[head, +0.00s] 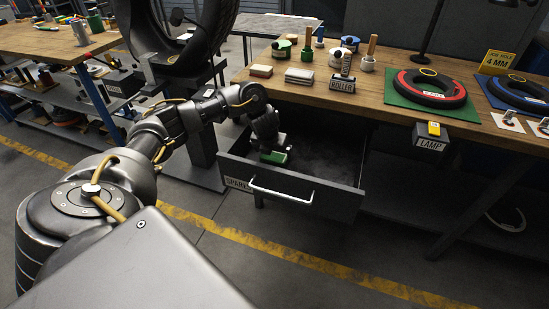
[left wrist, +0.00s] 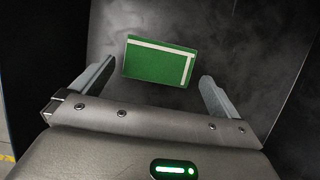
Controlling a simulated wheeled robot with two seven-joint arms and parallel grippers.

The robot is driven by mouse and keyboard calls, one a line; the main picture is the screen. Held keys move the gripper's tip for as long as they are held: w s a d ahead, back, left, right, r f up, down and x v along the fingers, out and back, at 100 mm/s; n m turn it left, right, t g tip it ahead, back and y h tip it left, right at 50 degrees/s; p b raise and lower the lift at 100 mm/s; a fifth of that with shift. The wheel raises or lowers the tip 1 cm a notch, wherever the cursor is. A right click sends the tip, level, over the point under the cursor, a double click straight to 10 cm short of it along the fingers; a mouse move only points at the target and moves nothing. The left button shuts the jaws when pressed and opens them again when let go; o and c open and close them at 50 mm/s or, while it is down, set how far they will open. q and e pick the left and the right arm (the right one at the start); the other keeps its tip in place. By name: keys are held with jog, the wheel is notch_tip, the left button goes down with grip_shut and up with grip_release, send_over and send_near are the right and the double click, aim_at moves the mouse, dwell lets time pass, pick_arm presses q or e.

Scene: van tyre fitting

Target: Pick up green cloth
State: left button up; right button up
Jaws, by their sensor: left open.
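The green cloth (head: 274,157) lies in the left part of an open drawer (head: 352,205) under the workbench. In the left wrist view the cloth (left wrist: 158,63) is a flat green rectangle with a pale stripe along its top and right edges. My left gripper (head: 270,148) reaches down into the drawer right at the cloth. In the left wrist view its two fingers (left wrist: 158,85) are spread apart, with the cloth between and just beyond them. I cannot tell whether the fingers touch it. My right gripper is not in view.
The drawer walls and its pale front handle (head: 294,194) surround the gripper. The rest of the drawer floor looks bare. The workbench top (head: 385,95) above holds pads, pots and ring-shaped tyres on mats.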

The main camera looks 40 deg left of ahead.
aim_at(275, 155)
pick_arm(q)
jog(key=x, duration=0.4)
jog(key=shift+a+b, duration=0.1)
jog(key=shift+b, duration=0.25)
jog(key=shift+r, duration=0.1)
jog(key=c, duration=0.7)
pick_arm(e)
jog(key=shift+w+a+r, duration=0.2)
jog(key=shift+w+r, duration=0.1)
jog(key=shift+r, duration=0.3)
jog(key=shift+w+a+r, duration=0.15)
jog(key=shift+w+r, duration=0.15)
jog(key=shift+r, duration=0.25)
pick_arm(q)
jog(key=shift+w+r, duration=0.1)
jog(key=shift+r, duration=0.4)
notch_tip(275, 155, up, 7)
jog(key=shift+f+p, duration=0.2)
jog(key=shift+p, duration=0.7)
jog(key=shift+r+p, duration=0.55)
jog(key=shift+r, duration=0.65)
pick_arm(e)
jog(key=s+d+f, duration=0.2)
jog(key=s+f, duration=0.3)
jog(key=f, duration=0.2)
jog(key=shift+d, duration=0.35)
